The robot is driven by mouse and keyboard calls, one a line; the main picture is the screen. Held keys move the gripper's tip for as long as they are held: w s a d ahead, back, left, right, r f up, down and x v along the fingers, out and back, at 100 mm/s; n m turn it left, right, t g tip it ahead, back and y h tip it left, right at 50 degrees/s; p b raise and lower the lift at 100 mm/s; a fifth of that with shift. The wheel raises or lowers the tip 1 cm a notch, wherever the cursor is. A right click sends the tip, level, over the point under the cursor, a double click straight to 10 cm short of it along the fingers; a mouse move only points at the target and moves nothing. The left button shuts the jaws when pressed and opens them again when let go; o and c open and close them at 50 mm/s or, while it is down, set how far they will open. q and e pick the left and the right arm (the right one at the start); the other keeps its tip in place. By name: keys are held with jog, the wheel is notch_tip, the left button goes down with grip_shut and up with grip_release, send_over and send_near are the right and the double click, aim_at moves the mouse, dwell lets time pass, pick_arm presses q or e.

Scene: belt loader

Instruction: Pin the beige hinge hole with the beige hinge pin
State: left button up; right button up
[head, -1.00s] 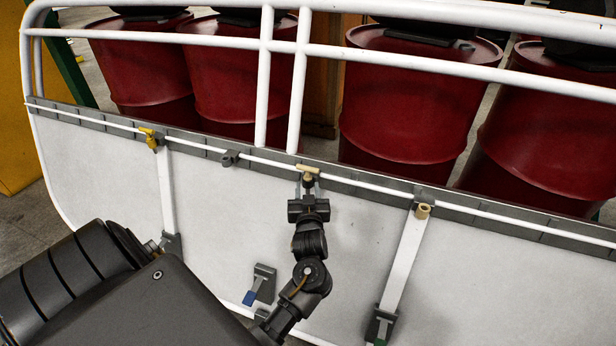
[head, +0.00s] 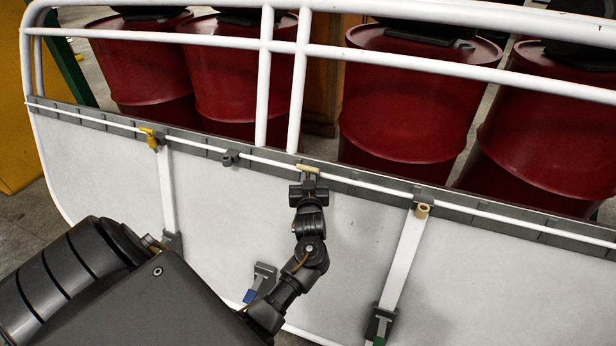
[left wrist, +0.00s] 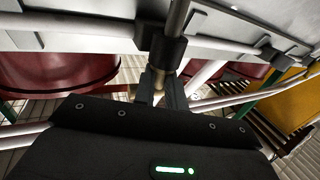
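The beige hinge pin (head: 308,168) has a short crossbar and sits at the grey rail in the middle of the head view. The beige hinge hole (head: 422,210) is a small ring at the top of the right white strap, to the right of the pin. My left gripper (head: 309,178) is right below the pin, its fingertips at the pin's crossbar. In the left wrist view, the two fingers (left wrist: 162,90) stand apart with the pin's brownish stem (left wrist: 157,80) between them. Contact with the stem is hard to tell. My right gripper is out of view.
A white panel (head: 370,235) with a white tube frame (head: 450,53) spans the scene. A yellow pin (head: 152,138) sits on the left strap, and an empty grey bracket (head: 230,158) is between. Blue (head: 250,296) and green latches are lower. Red drums (head: 408,100) stand behind.

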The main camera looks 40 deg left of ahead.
pick_arm(q)
grip_shut()
notch_tip(320, 180, up, 10)
jog(key=shift+o, duration=0.9)
grip_release()
grip_shut()
